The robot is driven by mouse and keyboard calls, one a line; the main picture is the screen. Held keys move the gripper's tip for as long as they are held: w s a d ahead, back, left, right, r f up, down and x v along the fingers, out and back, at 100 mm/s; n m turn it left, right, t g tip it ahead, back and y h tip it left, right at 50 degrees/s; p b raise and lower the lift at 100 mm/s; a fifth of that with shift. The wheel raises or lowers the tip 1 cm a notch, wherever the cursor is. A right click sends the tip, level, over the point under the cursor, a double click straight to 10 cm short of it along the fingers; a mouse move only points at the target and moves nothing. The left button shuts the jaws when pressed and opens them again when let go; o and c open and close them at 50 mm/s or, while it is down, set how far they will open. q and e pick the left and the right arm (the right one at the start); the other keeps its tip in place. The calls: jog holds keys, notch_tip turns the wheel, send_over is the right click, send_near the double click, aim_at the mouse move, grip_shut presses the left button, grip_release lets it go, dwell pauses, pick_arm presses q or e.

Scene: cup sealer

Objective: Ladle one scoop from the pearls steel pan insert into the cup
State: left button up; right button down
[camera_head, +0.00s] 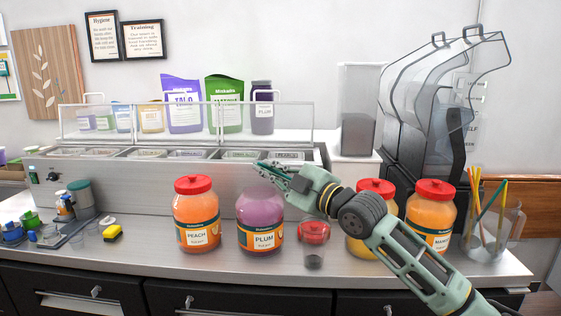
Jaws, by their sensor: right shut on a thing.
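My right gripper (268,168) is at the front edge of the right-hand inserts, above the plum jar. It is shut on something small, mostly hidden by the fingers. My left gripper is out of view.
My right forearm crosses before the right-hand jars. A straw holder (490,240) stands far right.

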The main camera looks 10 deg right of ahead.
jog(key=s+a+f+n+b, duration=0.1)
jog(key=a+f+n, duration=0.1)
jog(key=f, duration=0.3)
jog(key=s+a+f+n+g+b, duration=0.1)
jog(key=a+f+n+b, duration=0.1)
jog(key=a+f+n, duration=0.1)
jog(key=shift+s+a+f, duration=0.3)
jog(key=shift+s+f, duration=0.05)
jog(key=shift+f, duration=0.5)
jog(key=shift+r, duration=0.1)
dwell(0.6)
